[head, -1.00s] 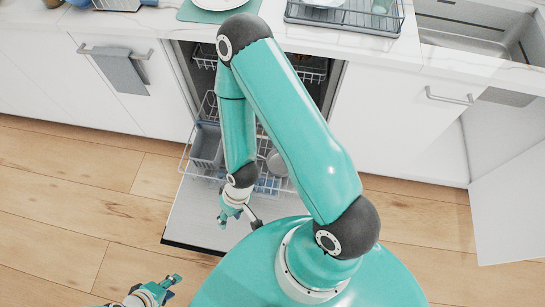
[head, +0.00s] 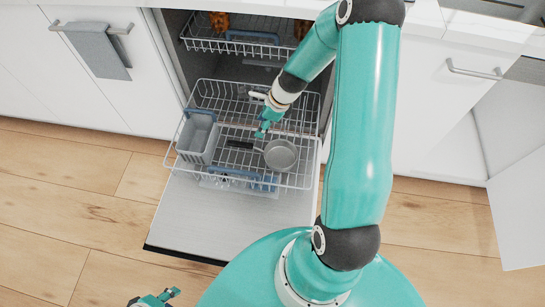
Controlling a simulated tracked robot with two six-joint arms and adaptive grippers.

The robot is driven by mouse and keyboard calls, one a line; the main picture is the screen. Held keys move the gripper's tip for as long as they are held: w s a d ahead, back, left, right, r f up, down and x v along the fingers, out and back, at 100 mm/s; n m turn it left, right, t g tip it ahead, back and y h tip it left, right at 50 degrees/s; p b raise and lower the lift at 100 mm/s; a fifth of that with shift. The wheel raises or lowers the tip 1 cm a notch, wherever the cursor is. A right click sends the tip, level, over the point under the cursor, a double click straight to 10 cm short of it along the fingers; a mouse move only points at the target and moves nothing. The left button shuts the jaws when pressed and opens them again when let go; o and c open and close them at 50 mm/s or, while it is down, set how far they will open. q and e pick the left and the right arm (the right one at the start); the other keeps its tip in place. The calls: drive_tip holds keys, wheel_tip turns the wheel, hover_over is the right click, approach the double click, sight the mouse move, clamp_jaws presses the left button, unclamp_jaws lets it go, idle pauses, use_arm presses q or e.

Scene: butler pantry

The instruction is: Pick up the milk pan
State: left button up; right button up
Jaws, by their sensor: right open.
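The milk pan (head: 281,155) is a small round grey pan lying in the dishwasher's pulled-out lower rack (head: 297,182). Its dark handle points left across the wires. My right gripper (head: 263,130) is open and empty, just above and left of the pan's bowl, over the handle side. Whether its fingertips touch the handle is too small to tell. My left gripper (head: 160,298) shows only in part at the bottom edge, far from the rack, and its jaws are unclear.
A grey cutlery basket (head: 198,138) stands in the rack's left part. The open dishwasher door (head: 190,222) lies below the rack. The upper rack (head: 240,48) holds orange-brown items. A grey towel (head: 98,50) hangs at left. An open cabinet door (head: 515,215) stands at right.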

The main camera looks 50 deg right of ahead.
sight(247, 144)
drive_tip(key=shift+m, duration=0.3)
drive_tip(key=b+x, duration=0.1)
drive_tip(key=x, duration=0.2)
drive_tip(key=b+x, duration=0.2)
drive_tip(key=x, duration=0.2)
drive_tip(key=b+x, duration=0.1)
drive_tip(key=x, duration=0.3)
drive_tip(key=shift+w+d+f, duration=0.2)
drive_tip(key=shift+d+f, duration=0.05)
drive_tip(key=shift+d, duration=0.1)
drive_tip(key=b+x, duration=0.2)
drive_tip(key=x, duration=0.3)
drive_tip(key=shift+w+b, duration=0.15)
drive_tip(key=shift+b, duration=0.2)
clamp_jaws()
